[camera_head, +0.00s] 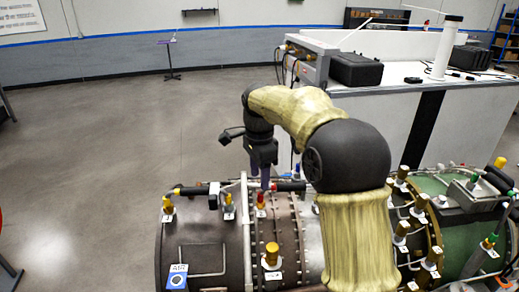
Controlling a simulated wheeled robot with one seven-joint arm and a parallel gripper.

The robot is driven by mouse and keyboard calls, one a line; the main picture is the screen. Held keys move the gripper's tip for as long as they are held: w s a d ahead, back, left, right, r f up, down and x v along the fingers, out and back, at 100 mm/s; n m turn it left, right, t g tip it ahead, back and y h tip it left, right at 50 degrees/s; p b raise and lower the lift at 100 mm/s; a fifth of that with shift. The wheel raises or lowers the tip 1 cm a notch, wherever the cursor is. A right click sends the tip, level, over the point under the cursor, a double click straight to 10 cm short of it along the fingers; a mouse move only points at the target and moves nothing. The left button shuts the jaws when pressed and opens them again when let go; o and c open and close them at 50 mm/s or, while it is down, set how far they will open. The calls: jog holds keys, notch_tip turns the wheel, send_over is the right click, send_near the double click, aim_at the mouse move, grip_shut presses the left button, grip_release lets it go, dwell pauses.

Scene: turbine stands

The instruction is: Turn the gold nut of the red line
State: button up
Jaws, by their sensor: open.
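The turbine (205,255) lies across the bottom of the camera_head view as a dark cylinder with fittings along its top. A small fitting with a red top (260,197) stands on it, with a gold nut (260,212) at its base. Another small red spot (273,187) shows just behind it. My gripper (261,178) points down above and slightly behind the red fitting, with its fingers apart. It looks empty. I cannot tell whether the fingertips touch anything, because they are small and dark.
Other gold fittings (271,255) stand on the turbine, several of them at the right. A light pipe (246,230) runs up beside the red fitting. A white bench (385,130) with black cases (356,69) stands behind. The floor (110,130) at the left is clear.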

notch_tip(320, 180, up, 9)
jog(key=shift+w, duration=0.2)
dwell(0.3)
